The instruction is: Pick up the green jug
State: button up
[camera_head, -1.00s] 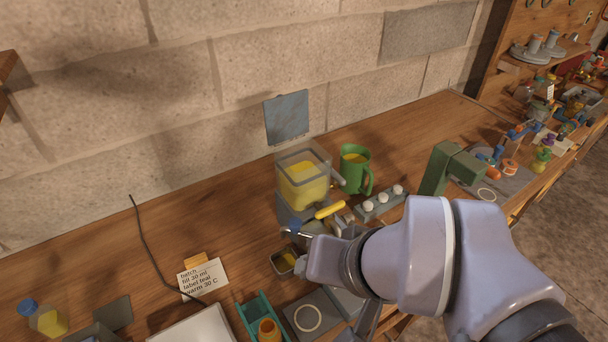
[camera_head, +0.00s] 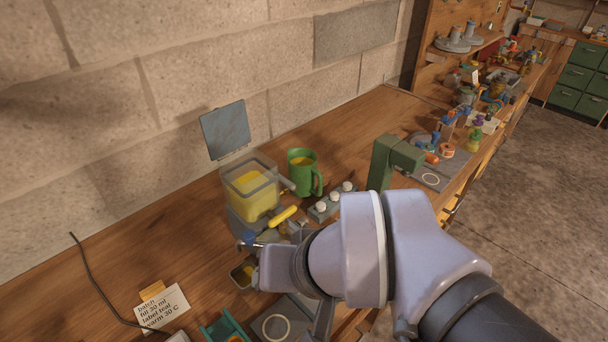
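The green jug (camera_head: 301,174) stands upright on the wooden bench, just right of a clear container (camera_head: 250,190) of yellow liquid. Yellow shows inside the jug's open top, and its handle faces right. My arm crosses the lower middle of the view, nearer the camera than the jug. The end of my arm is around the front of the clear container, apart from the jug. My gripper's fingers cannot be made out clearly against the clutter there.
A block with several white knobs (camera_head: 334,200) sits in front of the jug, and a green stand (camera_head: 392,160) is to its right. A yellow handle (camera_head: 283,216) lies before the container. A written card (camera_head: 163,306) lies at lower left. Bare bench lies behind the jug.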

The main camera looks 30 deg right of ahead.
aim_at(302, 162)
jog(key=i+l+u, duration=0.1)
jog(key=l+u, duration=0.4)
jog(key=l, duration=0.7)
jog(key=k+l+u, duration=0.1)
jog(key=l+u, duration=0.35)
jog(key=l, duration=0.7)
